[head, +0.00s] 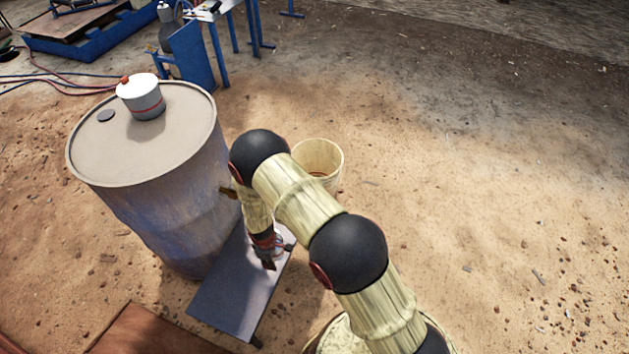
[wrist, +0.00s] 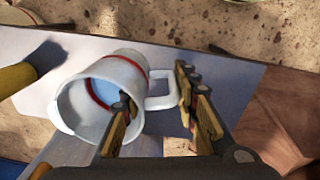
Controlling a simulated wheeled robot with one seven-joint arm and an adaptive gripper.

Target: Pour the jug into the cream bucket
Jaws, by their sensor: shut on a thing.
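The white jug (wrist: 128,75) with a red band shows in the wrist view, its mouth towards the lower left and blue inside. My gripper (wrist: 154,84) has its fingers on either side of the jug's handle (wrist: 163,102) and is shut on it. I cannot tell whether the jug touches the grey-blue bench top (wrist: 215,72) under it. In the head view my gripper (head: 268,258) is low over the bench (head: 225,295), and the jug is mostly hidden. The cream bucket (head: 330,150) stands on the ground beyond the bench, partly behind my arm.
A large drum (head: 170,215) stands left of the bench, close to my arm. A white container with a red band (head: 140,97) sits on its lid. A blue frame (head: 192,55) stands at the back. Sandy ground to the right is open.

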